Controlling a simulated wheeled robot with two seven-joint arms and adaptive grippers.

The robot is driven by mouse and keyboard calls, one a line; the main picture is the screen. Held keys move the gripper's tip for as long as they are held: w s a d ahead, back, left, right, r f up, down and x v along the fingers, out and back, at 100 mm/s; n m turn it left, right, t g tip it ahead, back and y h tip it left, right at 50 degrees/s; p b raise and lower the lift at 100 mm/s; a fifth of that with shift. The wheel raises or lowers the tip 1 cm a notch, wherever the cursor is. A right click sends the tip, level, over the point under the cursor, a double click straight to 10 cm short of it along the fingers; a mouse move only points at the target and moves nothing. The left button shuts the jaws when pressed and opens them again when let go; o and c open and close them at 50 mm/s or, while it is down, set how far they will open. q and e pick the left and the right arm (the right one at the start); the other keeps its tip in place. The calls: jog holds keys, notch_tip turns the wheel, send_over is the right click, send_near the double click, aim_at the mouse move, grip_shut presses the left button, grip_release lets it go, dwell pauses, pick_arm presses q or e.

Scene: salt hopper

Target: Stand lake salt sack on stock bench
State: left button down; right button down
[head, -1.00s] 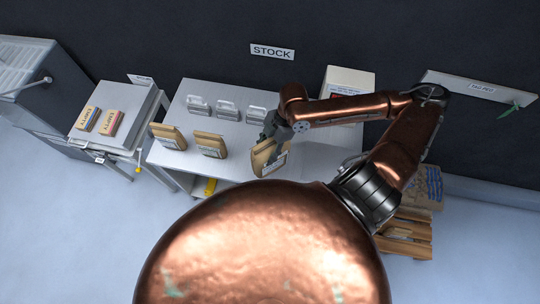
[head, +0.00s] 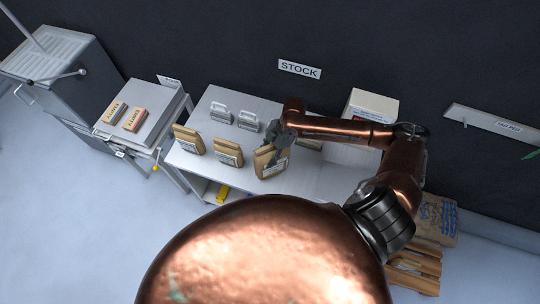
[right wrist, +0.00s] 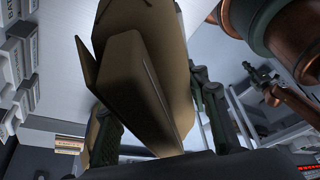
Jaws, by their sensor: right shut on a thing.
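A tan paper sack (head: 267,166) with a pale label is in my right gripper (head: 279,138), nearly upright at the stock bench (head: 318,182). The label is too small to read, and I cannot tell whether the sack's base touches the bench. In the right wrist view the sack (right wrist: 150,75) fills the middle, with the right gripper's fingers (right wrist: 160,125) on either side of it. Two similar sacks, a left one (head: 189,139) and a middle one (head: 228,153), stand to its left on the bench. My left gripper is not in view.
Grey metal holders (head: 221,114) stand behind the sacks. A white box (head: 372,105) is at the bench's back right. A side table (head: 158,97) at left carries two blocks marked EMPTY (head: 135,120). Stacked goods (head: 437,215) stand on the floor at right.

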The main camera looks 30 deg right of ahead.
jog(key=shift+w+f+p, duration=0.15)
jog(key=shift+f+p, duration=0.25)
jog(key=shift+f, duration=0.9)
jog(key=c, duration=1.1)
grip_release()
jog(key=shift+s+f, duration=0.2)
jog(key=shift+c, duration=0.2)
jog(key=b+v, duration=0.1)
jog(key=v, duration=0.9)
jog(key=shift+d+r+b, duration=0.25)
jog(key=shift+r+b, duration=0.1)
jog(key=shift+d+r, duration=0.2)
jog(key=shift+r, duration=0.4)
